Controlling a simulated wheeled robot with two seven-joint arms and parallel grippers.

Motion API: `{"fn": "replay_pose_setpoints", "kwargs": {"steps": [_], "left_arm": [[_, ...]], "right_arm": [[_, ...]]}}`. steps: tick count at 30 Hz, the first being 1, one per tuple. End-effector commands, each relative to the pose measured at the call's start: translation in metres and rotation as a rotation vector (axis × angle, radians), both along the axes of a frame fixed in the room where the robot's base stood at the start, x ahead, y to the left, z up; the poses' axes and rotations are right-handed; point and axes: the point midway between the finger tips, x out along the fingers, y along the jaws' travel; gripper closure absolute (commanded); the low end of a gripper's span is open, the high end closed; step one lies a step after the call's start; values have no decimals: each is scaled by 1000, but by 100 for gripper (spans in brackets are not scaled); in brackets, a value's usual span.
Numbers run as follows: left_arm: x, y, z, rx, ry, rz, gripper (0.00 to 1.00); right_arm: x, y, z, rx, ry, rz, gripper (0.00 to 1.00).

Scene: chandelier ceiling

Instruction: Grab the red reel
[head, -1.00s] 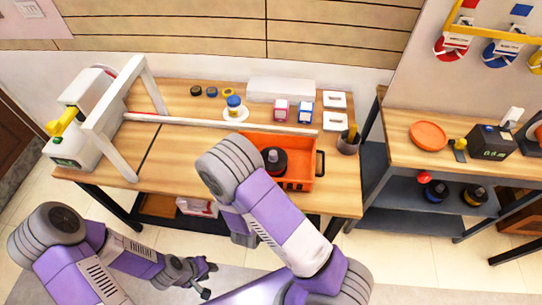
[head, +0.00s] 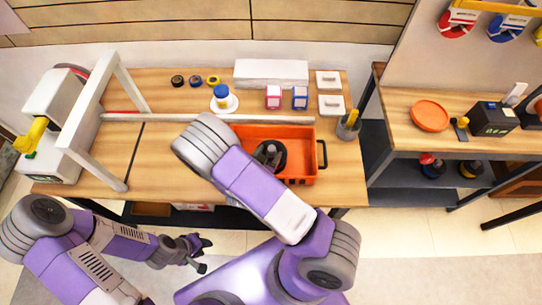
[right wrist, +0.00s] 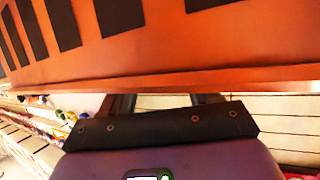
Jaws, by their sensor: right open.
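A red reel (head: 457,24) hangs at the upper right of the head view, with a white label across it. A dark reel (head: 268,155) sits in the orange crate (head: 302,181) on the wooden table. My right arm crosses in front of the crate, and its gripper is hidden in the head view. In the right wrist view my right gripper (right wrist: 158,103) is open, its fingers partly hidden by the slotted orange crate wall (right wrist: 200,45). My left gripper (head: 198,255) is low in front of the table; its jaws are too small to read.
A blue reel (head: 505,28) hangs beside the red one. The side bench holds an orange plate (head: 430,116) and a black box (head: 492,118), with reels on its lower shelf. A white frame (head: 100,130) and a white machine (head: 50,105) stand at the table's left.

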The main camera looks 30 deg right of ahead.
Motion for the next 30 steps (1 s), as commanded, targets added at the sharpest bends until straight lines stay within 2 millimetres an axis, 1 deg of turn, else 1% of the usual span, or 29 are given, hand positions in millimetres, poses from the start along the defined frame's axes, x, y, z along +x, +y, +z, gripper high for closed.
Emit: {"fn": "replay_pose_setpoints", "kwargs": {"steps": [1,4,11,14,21,23,24,30], "left_arm": [[0,0,-1,0,0,0,66],[0,0,-1,0,0,0,66],[0,0,-1,0,0,0,66],[0,0,-1,0,0,0,66],[0,0,-1,0,0,0,66],[0,0,-1,0,0,0,66],[0,0,-1,0,0,0,66],[0,0,-1,0,0,0,66]], "right_arm": [[4,-5,-4,1,0,-1,39],[9,-11,-6,0,0,0,39],[10,-12,-7,0,-1,2,39],[10,-11,-7,0,-1,2,51],[10,-11,-7,0,-1,2,88],[10,-11,-7,0,-1,2,97],[10,-11,-7,0,-1,2,100],[10,-11,-7,1,-1,1,100]]}}
